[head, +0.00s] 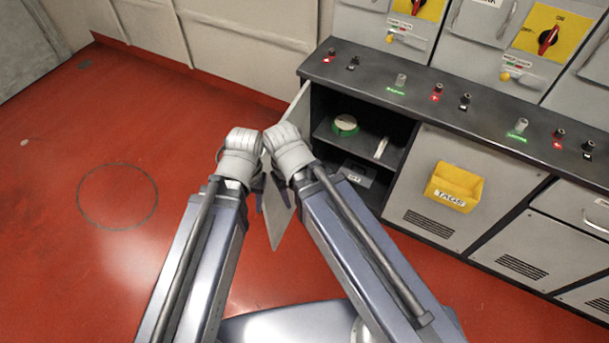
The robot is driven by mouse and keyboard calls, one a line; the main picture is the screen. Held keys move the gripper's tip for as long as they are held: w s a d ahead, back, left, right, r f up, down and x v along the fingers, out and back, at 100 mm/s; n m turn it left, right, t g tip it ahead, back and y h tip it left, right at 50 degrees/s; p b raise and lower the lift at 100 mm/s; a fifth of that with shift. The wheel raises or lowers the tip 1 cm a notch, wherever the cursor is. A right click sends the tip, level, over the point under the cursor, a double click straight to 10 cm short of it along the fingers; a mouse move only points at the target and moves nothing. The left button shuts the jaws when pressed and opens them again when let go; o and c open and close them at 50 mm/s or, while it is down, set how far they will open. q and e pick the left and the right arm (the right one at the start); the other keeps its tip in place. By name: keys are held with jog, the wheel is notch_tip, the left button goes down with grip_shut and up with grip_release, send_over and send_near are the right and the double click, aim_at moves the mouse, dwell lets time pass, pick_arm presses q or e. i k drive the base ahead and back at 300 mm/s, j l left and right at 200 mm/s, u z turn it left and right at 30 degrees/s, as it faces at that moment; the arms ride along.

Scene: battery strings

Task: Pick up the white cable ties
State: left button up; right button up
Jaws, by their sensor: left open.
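The white cable ties (381,148) appear as a small, pale, narrow bundle on the upper shelf of an open cabinet (325,129), toward its right side. My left gripper (259,190) is low in front of the cabinet, beside the open door, well apart from the ties. It is open, with only small dark finger parts showing below the wrist. My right gripper (284,191) is close by on the cabinet side of the left one; its wrist hides most of it, and I cannot tell its jaw state.
The grey cabinet door (276,228) stands open by my grippers. A green and white roll (345,124) shares the upper shelf. A dark labelled item (357,174) is below. A yellow tags bin (453,187) hangs to the right. Red floor at left is clear.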

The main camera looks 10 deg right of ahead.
aim_at(383, 143)
jog(key=i+j+z, duration=0.1)
jog(key=j+z, duration=0.15)
jog(key=z, duration=0.2)
jog(key=j+z, duration=0.2)
jog(key=z, duration=0.2)
jog(key=j+z, duration=0.3)
jog(key=z, duration=0.15)
jog(key=j+z, duration=0.15)
jog(key=j, duration=0.3)
jog(key=k+j+z, duration=0.1)
jog(key=j, duration=0.35)
jog(key=k+j+z, duration=0.15)
jog(key=j, duration=0.3)
jog(key=k+j+z, duration=0.1)
jog(key=j, duration=0.35)
jog(key=i+j, duration=0.3)
jog(key=j, duration=0.2)
jog(key=k, duration=0.4)
jog(key=i+l, duration=0.15)
jog(key=l, duration=0.2)
jog(key=i+l, duration=0.2)
jog(key=l, duration=0.15)
jog(key=i+l, duration=0.15)
jog(key=l, duration=0.15)
